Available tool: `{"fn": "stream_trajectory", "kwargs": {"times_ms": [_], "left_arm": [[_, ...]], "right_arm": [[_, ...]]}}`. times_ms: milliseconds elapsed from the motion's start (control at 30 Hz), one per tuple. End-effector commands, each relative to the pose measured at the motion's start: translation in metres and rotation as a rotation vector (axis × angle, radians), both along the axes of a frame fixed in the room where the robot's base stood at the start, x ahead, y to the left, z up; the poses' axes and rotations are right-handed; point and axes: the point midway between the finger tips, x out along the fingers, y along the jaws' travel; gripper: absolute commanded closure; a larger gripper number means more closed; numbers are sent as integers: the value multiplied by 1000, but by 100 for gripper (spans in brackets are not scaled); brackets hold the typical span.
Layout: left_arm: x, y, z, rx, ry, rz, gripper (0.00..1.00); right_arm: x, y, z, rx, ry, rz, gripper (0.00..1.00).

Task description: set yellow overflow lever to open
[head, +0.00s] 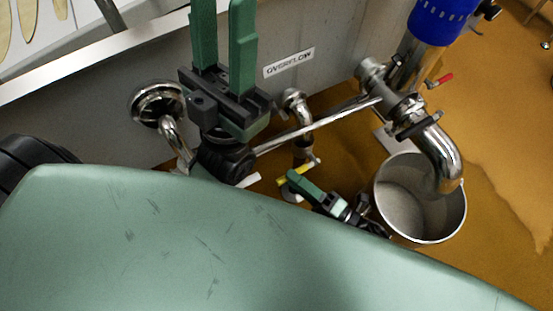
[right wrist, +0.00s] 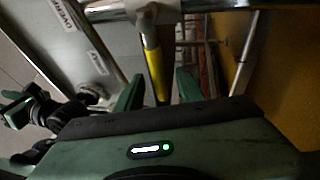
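The yellow overflow lever (head: 299,172) sticks out low on a short steel pipe, below and right of the OVERFLOW label (head: 289,63). In the right wrist view the yellow lever (right wrist: 156,72) runs down between my right fingers, with a gap on its sides. My right gripper (head: 292,180) comes in from the lower right beside the lever; it is open in the wrist view (right wrist: 158,88). Contact with the lever cannot be told. My left gripper (head: 224,40) is large in the head view, with its two green fingers apart and empty, pointing up.
A steel bucket (head: 385,222) stands on the brown floor under a curved spout (head: 443,160). A thin steel pipe (head: 320,124) crosses above the lever. A red-handled valve (head: 440,79) and a blue cylinder (head: 440,22) are at upper right. The grey vat wall (head: 130,75) stands behind.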

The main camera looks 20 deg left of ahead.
Motion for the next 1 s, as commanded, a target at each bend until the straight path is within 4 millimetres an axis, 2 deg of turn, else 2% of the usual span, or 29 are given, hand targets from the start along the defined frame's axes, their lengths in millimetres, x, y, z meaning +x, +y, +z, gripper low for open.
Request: {"fn": "stream_trajectory", "kwargs": {"times_ms": [100, 300, 633, 667, 767, 800, 1000], "left_arm": [[0, 0, -5, 0, 0, 0, 64], [0, 0, -8, 0, 0, 0, 64], [0, 0, -8, 0, 1, 0, 64], [0, 0, -8, 0, 1, 0, 64], [0, 0, -8, 0, 1, 0, 64], [0, 0, -8, 0, 1, -1, 64], [0, 0, -8, 0, 1, -1, 64]], "right_arm": [[6, 20, 4, 4, -1, 0, 62], [12, 41, 8, 2, 1, -1, 62], [12, 45, 9, 1, 1, -1, 62], [12, 45, 9, 1, 1, -1, 68], [12, 45, 9, 1, 1, -1, 96], [12, 45, 9, 1, 1, -1, 100], [12, 45, 9, 1, 2, -1, 100]]}}
